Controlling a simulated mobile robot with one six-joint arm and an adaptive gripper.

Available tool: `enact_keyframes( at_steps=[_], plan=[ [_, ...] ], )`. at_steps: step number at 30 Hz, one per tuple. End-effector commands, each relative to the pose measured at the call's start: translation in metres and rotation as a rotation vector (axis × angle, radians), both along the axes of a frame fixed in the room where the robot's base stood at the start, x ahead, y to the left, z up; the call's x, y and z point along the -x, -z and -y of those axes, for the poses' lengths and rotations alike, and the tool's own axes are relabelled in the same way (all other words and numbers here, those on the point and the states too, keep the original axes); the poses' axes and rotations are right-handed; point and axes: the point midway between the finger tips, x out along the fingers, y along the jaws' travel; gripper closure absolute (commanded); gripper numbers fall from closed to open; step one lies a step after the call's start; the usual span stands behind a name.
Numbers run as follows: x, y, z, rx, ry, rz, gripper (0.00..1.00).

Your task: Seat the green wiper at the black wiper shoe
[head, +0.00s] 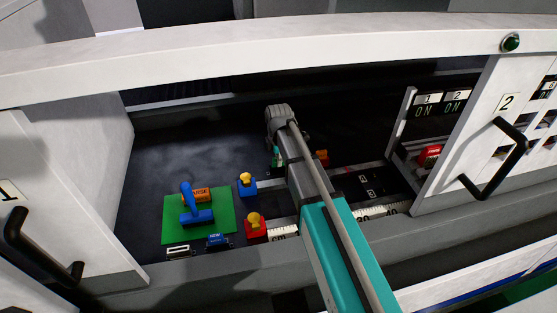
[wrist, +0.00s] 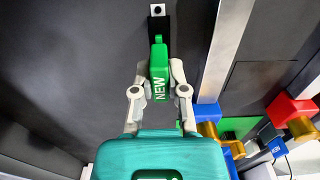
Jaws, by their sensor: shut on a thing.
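The green wiper (wrist: 159,55), marked "NEW", is held between the two pale fingers of my gripper (wrist: 159,74) in the wrist view. Its narrow far end points at a black block (wrist: 159,27), which looks like the black wiper shoe. The wiper's end overlaps the near edge of this block in the picture; I cannot tell whether they touch. In the head view a small part of the green wiper (head: 277,159) shows beside my arm. My fingers and the shoe cannot be made out there.
A green mat (head: 225,228) bears a blue-handled tool (head: 197,215) and an orange block (head: 197,195). Blue (head: 247,189) and red (head: 256,233) blocks with yellow knobs stand right of it. A white square with a black dot (wrist: 157,11) lies beyond the shoe. Cabinet walls enclose both sides.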

Motion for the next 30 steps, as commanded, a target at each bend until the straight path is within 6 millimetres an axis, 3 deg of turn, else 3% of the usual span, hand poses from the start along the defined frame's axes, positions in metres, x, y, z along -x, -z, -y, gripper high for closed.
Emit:
enact_keyframes(
  at_steps=[5, 6, 12, 30],
  plan=[
    [-0.0001, 0.0002, 0.0003, 0.001, 0.0, 0.0, 1.0],
    [-0.0001, 0.0002, 0.0003, 0.001, 0.0, 0.0, 0.74],
    [0.0, 0.0002, 0.0002, 0.0, 0.0, 0.0, 0.41],
    [0.0, -0.0068, 0.0, 0.0, 0.0, 0.0, 0.41]
  ],
)
